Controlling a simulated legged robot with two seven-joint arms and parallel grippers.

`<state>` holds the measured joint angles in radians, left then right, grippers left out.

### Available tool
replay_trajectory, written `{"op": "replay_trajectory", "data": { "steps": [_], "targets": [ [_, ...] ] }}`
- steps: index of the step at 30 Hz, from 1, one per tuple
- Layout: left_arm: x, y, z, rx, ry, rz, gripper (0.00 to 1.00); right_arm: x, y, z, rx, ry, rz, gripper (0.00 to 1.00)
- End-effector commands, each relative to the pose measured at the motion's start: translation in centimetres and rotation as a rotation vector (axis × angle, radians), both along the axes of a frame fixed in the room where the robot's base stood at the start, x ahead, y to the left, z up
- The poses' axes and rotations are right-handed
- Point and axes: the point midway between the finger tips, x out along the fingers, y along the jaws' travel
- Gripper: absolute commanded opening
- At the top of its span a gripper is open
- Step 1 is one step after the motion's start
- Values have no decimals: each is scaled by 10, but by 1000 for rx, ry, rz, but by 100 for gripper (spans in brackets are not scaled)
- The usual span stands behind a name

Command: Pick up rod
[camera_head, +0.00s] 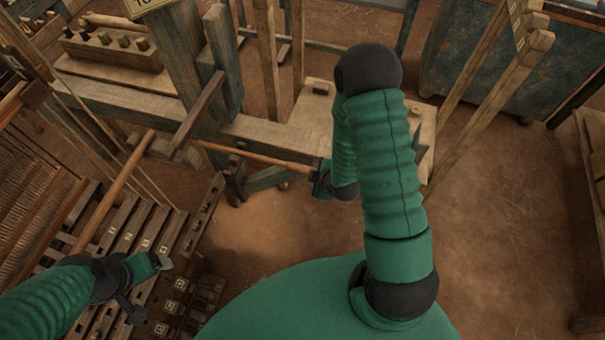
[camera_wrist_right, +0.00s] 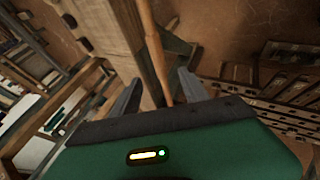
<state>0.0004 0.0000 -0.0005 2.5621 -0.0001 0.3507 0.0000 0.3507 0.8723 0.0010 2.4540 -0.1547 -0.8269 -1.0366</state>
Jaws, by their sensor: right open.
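A thin brown wooden rod (camera_head: 255,157) runs beside the loom's horizontal beam, its right end at my right gripper (camera_head: 319,181). In the right wrist view the rod (camera_wrist_right: 153,48) extends between the two spread fingers of my right gripper (camera_wrist_right: 158,88); the fingers are apart and not closed on it. The rod's near end is hidden by the gripper body. My left gripper (camera_head: 149,288) is low at the left over the slatted treadles, its fingers apart and nothing seen between them.
A heavy beam (camera_head: 265,131) lies close behind the rod, with an upright post (camera_head: 180,52) at its left. Another brown rod (camera_head: 113,193) slants above the treadles (camera_head: 140,238). Slanted poles (camera_head: 487,92) stand at the right. Bare earth floor (camera_head: 505,225) lies open at the right.

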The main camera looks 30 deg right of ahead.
Motion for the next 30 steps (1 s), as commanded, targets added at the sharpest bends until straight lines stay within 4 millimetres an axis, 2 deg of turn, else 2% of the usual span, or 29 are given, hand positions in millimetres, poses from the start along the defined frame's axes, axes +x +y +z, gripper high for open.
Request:
{"op": "replay_trajectory", "data": {
  "steps": [3, 6, 11, 18, 26, 27, 30],
  "targets": [
    [1, 0, -1, 0, -3, 0, 87, 20, -6, -27, 3, 3, -3, 53],
    [1, 0, -3, 0, -3, -1, 87, 33, -8, -43, 5, 2, -4, 53],
    [1, 0, -4, 0, -3, -1, 87, 43, -9, -55, 2, 1, -3, 53],
    [1, 0, -5, 0, -3, -1, 87, 69, -7, -87, 0, 0, -4, 53],
    [1, 0, -6, 0, -3, -1, 87, 74, -9, -93, 2, 1, -3, 53],
    [1, 0, -6, 0, -3, -1, 87, 74, -9, -93, 2, 0, -4, 51],
    [1, 0, -6, 0, -3, -1, 87, 74, -9, -93, 2, 0, -4, 38]
  ]
}}
